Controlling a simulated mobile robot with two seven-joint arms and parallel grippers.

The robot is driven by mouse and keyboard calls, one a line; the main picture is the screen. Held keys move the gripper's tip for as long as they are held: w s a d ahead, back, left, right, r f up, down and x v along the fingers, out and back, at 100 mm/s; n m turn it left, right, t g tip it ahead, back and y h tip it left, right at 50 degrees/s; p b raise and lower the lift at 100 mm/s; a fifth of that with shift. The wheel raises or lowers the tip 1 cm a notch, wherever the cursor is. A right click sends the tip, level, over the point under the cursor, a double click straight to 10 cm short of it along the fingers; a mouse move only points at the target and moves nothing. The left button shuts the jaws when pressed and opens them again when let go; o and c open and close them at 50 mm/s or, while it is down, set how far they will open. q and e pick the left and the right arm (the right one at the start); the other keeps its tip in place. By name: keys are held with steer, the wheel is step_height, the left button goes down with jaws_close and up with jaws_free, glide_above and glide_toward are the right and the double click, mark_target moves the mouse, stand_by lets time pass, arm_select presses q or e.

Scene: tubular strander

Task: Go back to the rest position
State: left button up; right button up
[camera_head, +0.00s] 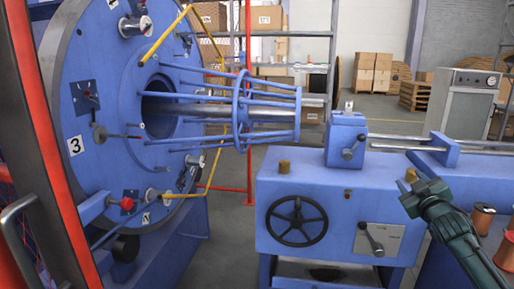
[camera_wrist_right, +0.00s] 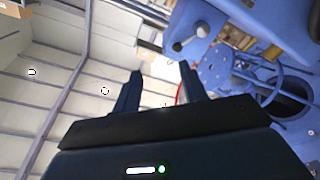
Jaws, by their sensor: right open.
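My right gripper (camera_head: 408,182) is in the right part of the head view, in front of the blue machine bed (camera_head: 340,200). Its dark green arm comes in from the lower right. In the right wrist view the two dark fingers of this gripper (camera_wrist_right: 161,72) stand apart with nothing between them. The gripper appears empty and clear of the machine's handles. My left gripper does not show in the head view.
A large blue strander disc (camera_head: 95,110) with a cage of rods stands at left. The bed carries a black handwheel (camera_head: 297,221) and a lever (camera_head: 371,240). Copper spools (camera_head: 483,219) stand at right, near my right arm. A red-edged post and door handle (camera_head: 18,210) are close at left.

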steer(key=s+a+f+n+g+y, duration=0.1)
steer(key=s+a+f+y, duration=0.2)
steer(key=s+a+f, duration=0.65)
steer(key=s+a+f+n+g+y, duration=0.15)
steer(key=s+a+f+y, duration=0.25)
steer(key=s+a+f, duration=0.55)
steer(key=s+a+r+m+g+y, duration=0.15)
steer(key=s+a+m, duration=0.25)
steer(key=s+a, duration=1.15)
arm_select(q)
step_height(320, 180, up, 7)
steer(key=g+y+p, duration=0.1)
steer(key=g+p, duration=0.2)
steer(key=p, duration=1.7)
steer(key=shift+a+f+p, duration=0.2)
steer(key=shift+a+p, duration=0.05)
steer(key=shift+p, duration=0.1)
arm_select(e)
step_height(320, 180, up, 7)
steer(key=s+g+h, duration=0.1)
steer(key=g, duration=0.2)
steer(key=shift+d+f, duration=0.2)
steer(key=shift+d, duration=0.2)
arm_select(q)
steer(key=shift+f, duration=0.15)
arm_select(e)
steer(key=shift+f+m+h, duration=0.15)
steer(key=shift+m+h, duration=0.1)
